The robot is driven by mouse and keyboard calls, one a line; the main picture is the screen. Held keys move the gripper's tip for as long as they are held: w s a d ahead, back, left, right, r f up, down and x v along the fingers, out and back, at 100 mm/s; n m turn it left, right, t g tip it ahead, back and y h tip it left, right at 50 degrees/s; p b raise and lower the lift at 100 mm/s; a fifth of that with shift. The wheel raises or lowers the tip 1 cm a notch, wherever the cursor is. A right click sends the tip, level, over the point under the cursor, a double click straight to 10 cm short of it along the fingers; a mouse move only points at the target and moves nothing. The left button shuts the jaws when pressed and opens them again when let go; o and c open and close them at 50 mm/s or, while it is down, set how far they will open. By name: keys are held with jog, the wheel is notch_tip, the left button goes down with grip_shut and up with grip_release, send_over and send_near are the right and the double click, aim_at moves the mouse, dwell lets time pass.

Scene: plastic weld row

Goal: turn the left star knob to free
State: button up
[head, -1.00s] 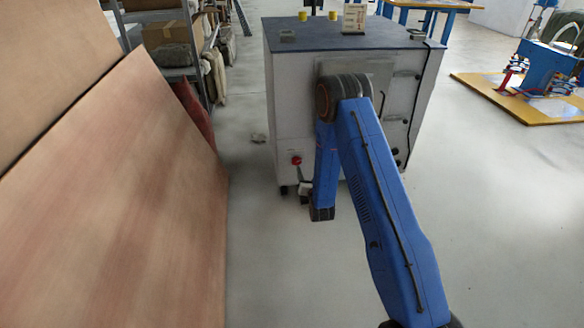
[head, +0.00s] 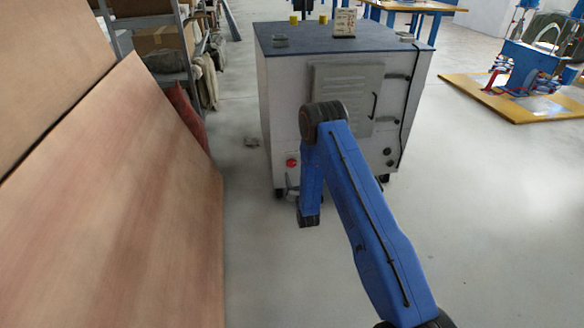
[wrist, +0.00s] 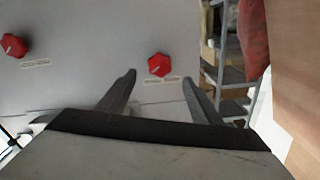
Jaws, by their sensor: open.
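Two red star knobs sit on a pale panel in the wrist view, each with a pale mark and a small label below it. One knob (wrist: 14,45) is at the left edge; the other knob (wrist: 160,64) is near the middle. My gripper (wrist: 160,77) is open and empty, with its fingertips either side of the middle knob in the picture; how far off it is, I cannot tell. In the head view, a red knob-like spot (head: 291,162) shows low on the left of the cabinet front. The label words are unreadable.
A grey-white cabinet (head: 283,110) with a dark top stands ahead, with a handled door (head: 345,80). Large brown boards (head: 120,190) fill the left side, with shelving (head: 165,60) behind. Open floor (head: 490,220) lies to the right.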

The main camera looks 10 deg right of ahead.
aim_at(292, 165)
jog(key=w, duration=0.9)
jog(key=shift+w, duration=0.3)
jog(key=c, duration=1.1)
